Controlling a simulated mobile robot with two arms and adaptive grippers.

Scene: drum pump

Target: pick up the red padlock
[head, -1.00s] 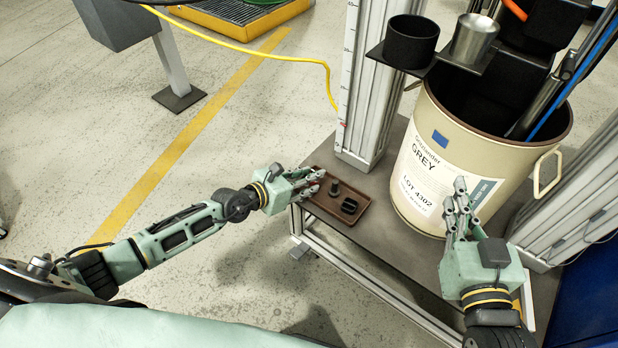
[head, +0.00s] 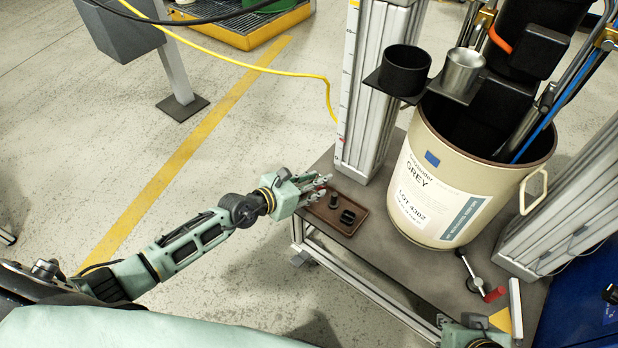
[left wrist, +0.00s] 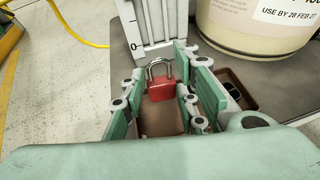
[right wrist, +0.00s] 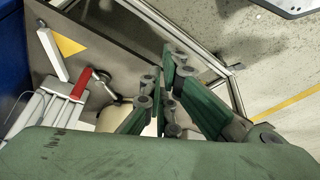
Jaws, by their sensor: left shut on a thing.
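The red padlock (left wrist: 166,88) with a silver shackle stands upright between the fingers of my left gripper (left wrist: 165,100) in the left wrist view. My left gripper (head: 318,188) is shut on it at the left end of the brown tray (head: 362,222); only a bit of red shows there in the head view. I cannot tell whether the padlock touches the tray. My right gripper (right wrist: 165,100) shows in the right wrist view with nothing seen in it; how far its fingers are apart is unclear. In the head view it is mostly cut off at the bottom.
A red-handled lever (head: 492,294) is right of the drum's base. Black (head: 405,62) and metal (head: 463,68) cups sit above.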

